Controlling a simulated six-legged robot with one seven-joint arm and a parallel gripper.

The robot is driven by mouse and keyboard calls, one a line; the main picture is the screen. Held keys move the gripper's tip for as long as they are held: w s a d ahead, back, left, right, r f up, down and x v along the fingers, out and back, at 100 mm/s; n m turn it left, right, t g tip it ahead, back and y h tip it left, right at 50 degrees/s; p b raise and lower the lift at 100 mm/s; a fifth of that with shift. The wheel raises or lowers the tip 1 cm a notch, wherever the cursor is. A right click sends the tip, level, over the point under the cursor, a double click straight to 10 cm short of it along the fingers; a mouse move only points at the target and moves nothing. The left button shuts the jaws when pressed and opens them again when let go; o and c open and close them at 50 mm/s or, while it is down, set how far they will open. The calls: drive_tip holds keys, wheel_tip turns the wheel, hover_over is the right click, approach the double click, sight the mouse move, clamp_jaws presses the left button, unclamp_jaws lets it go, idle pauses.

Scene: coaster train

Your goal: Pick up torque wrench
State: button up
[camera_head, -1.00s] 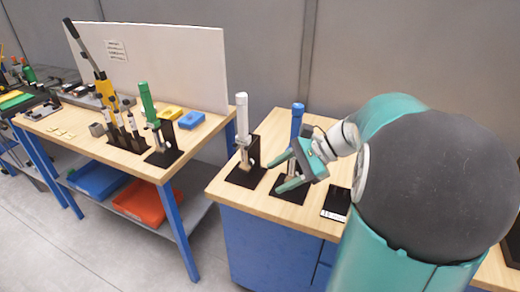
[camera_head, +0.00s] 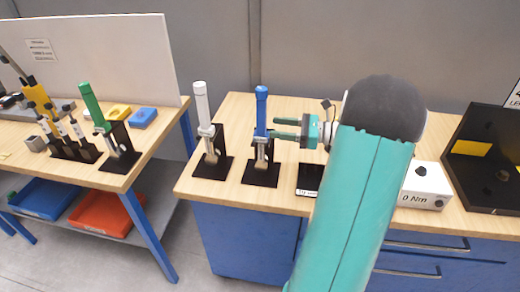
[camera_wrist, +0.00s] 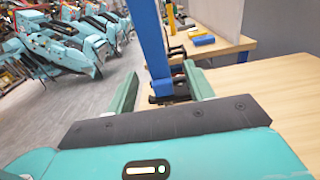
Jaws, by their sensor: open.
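A torque wrench with a blue handle (camera_head: 261,110) stands upright in a black stand (camera_head: 261,175) on the right wooden bench. Its blue handle (camera_wrist: 150,42) also shows in the wrist view, ahead of and between my fingers. My gripper (camera_head: 275,129) is open and empty, level with the wrench's middle and just to its right. In the wrist view my gripper (camera_wrist: 160,84) points at the wrench. A white-handled wrench (camera_head: 202,112) stands in its own black stand to the left. A green-handled one (camera_head: 93,106) stands on the left bench.
To the right are a white box (camera_head: 426,184) reading "0 Nm" and a black fixture (camera_head: 487,165) with a yellow label. A low black holder (camera_head: 309,177) lies under my forearm. A gap separates the right bench (camera_head: 230,115) from the left bench.

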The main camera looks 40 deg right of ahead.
sight(255, 133)
drive_tip(key=x, duration=0.7)
drive_tip(key=shift+w+a+r, duration=0.1)
drive_tip(key=shift+a, duration=0.3)
clamp_jaws()
drive_tip(key=shift+r, duration=0.1)
idle(0.9)
